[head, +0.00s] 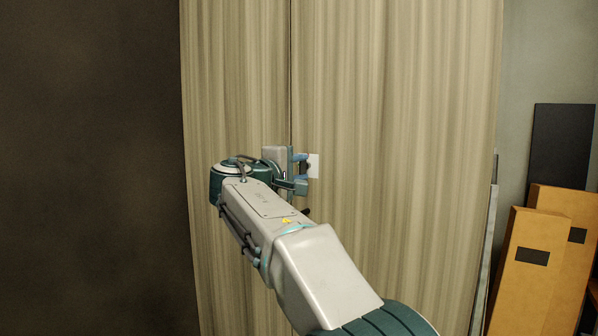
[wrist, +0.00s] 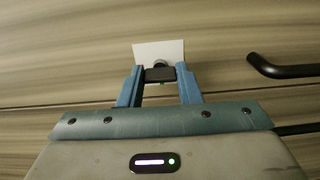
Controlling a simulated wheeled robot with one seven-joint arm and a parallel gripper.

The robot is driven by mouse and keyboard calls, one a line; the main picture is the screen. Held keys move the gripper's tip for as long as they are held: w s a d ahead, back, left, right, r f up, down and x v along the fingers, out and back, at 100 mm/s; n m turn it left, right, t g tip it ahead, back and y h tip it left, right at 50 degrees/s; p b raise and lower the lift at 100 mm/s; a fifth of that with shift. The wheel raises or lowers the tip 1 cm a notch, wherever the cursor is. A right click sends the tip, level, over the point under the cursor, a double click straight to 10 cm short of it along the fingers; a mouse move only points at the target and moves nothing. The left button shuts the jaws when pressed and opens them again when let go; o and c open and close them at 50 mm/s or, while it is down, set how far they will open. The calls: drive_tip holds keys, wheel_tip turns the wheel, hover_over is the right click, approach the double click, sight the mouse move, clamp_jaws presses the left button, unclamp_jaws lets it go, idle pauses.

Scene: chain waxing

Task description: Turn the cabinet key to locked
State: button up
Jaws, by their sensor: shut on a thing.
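The cabinet (head: 395,110) has tall doors with a pale striped wood grain. A white plate (head: 314,166) sits on the right door near the seam between the doors, and it also shows in the wrist view (wrist: 152,50). In the wrist view the dark key (wrist: 160,75) stands in front of a round grey lock (wrist: 160,63) on the plate. My gripper (wrist: 160,73) is shut on the key, with one blue finger on each side of its head. In the head view my gripper (head: 302,165) is at the plate and mostly hides the key. Any locked or unlocked marking is not readable.
A black bar handle (wrist: 285,70) sticks out from the door to the right of my gripper in the wrist view. Cardboard boxes (head: 530,265) and a dark panel (head: 562,145) lean at the right wall. A dark wall (head: 90,160) stands at the left.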

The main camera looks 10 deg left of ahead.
drive_tip(key=o, duration=1)
drive_tip(key=b+v, duration=0.1)
drive_tip(key=v, duration=1.3)
drive_tip(key=shift+d, duration=0.1)
drive_tip(key=shift+w+d, duration=0.1)
